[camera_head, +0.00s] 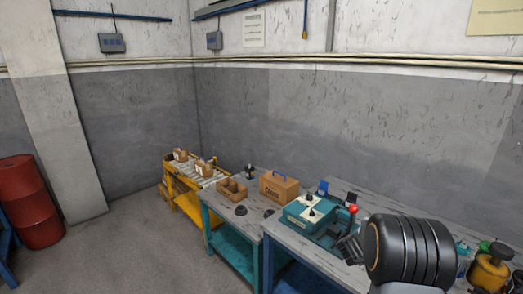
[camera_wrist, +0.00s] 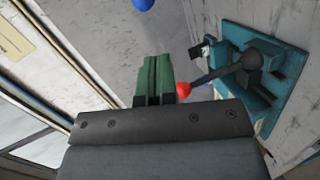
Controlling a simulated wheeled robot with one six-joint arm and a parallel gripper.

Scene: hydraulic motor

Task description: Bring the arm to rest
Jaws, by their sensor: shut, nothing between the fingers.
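My gripper (camera_wrist: 153,78) is shut, with its greenish fingertips together and nothing between them. In the head view, my gripper (camera_head: 348,248) is at the lower right, above or beside the bench; much of it is hidden by my dark, rounded arm link. A teal machine (camera_head: 308,213) with a red-knobbed lever stands on the bench to its left. In the wrist view, the teal machine (camera_wrist: 262,78) is at the right. Its red knob (camera_wrist: 183,90) appears close to the right of my fingers; I cannot tell whether they touch.
A cardboard box (camera_head: 279,187) and an open wooden tray (camera_head: 232,190) stand on the teal-legged bench (camera_head: 232,245). A yellow cart (camera_head: 183,193) is beyond it. A yellow-and-black item (camera_head: 489,268) is at the right. A red barrel (camera_head: 32,202) stands far left. Floor (camera_head: 135,250) in front is clear.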

